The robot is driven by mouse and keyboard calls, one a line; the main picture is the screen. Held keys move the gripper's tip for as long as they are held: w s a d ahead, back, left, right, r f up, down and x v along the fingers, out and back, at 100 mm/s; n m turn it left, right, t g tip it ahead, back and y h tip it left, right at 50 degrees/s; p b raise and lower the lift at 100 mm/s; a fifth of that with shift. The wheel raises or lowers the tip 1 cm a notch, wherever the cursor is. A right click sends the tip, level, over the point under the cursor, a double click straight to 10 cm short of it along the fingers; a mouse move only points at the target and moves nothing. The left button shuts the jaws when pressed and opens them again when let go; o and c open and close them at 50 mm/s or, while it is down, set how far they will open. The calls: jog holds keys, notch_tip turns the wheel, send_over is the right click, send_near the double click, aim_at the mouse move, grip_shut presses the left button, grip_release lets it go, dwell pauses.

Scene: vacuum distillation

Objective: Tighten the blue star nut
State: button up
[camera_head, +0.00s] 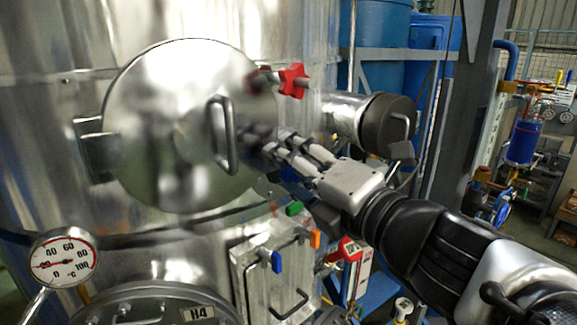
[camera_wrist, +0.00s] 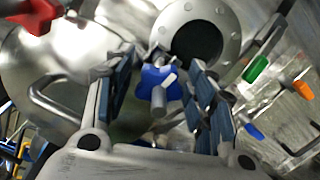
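The blue star nut (camera_wrist: 160,84) sits on a metal bolt that points toward the camera in the wrist view. My gripper (camera_wrist: 161,72) is open, with one finger pad on each side of the nut. A gap shows between the nut and each pad, so it is not gripped. In the head view my gripper (camera_head: 276,143) is at the right edge of the large round steel hatch (camera_head: 165,120). There the nut is mostly hidden behind my fingers; only a bit of dark blue shows below them.
A red star nut (camera_head: 293,80) is on another bolt above my gripper. The hatch handle (camera_head: 222,135) stands out just left of my fingers. A capped side port (camera_head: 387,124) juts out at the right. Green (camera_head: 294,208), orange (camera_head: 315,239) and blue (camera_head: 276,262) levers lie below.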

jog(key=shift+o, duration=0.7)
jog(key=shift+s+d, duration=0.25)
jog(key=v, duration=0.6)
jog(key=shift+s+d, duration=0.2)
jog(key=shift+s, duration=0.15)
